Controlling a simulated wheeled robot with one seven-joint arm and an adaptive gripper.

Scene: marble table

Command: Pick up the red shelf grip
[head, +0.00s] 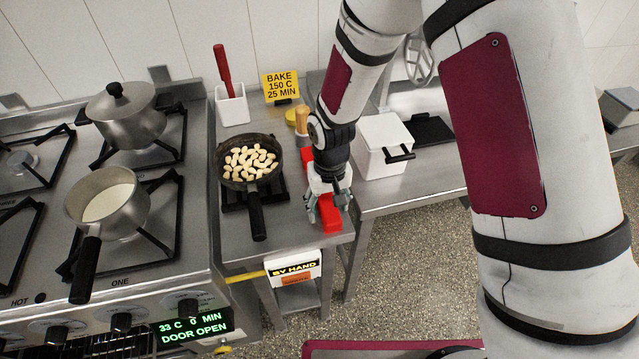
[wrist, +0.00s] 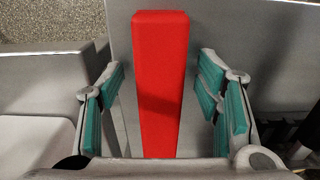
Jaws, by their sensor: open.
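The red shelf grip (head: 328,212) is a long red bar on the steel counter, near its front right edge. In the head view my gripper (head: 329,203) is over it and hides its middle; a red part also shows further back. In the wrist view the red shelf grip (wrist: 160,85) runs lengthwise between my fingers. My gripper (wrist: 166,103) is open, with one teal-padded finger on each side of the bar. Gaps show between the pads and the bar, so the fingers do not touch it. I cannot tell the exact height of the fingertips.
A pan of pale pieces (head: 247,171) sits left of my gripper, its handle pointing forward. A wooden-topped grinder (head: 302,119) stands behind. A white lidded box (head: 382,146) is to the right, past a gap. The stove with pots (head: 126,120) is at left. Floor lies beyond the counter's front edge.

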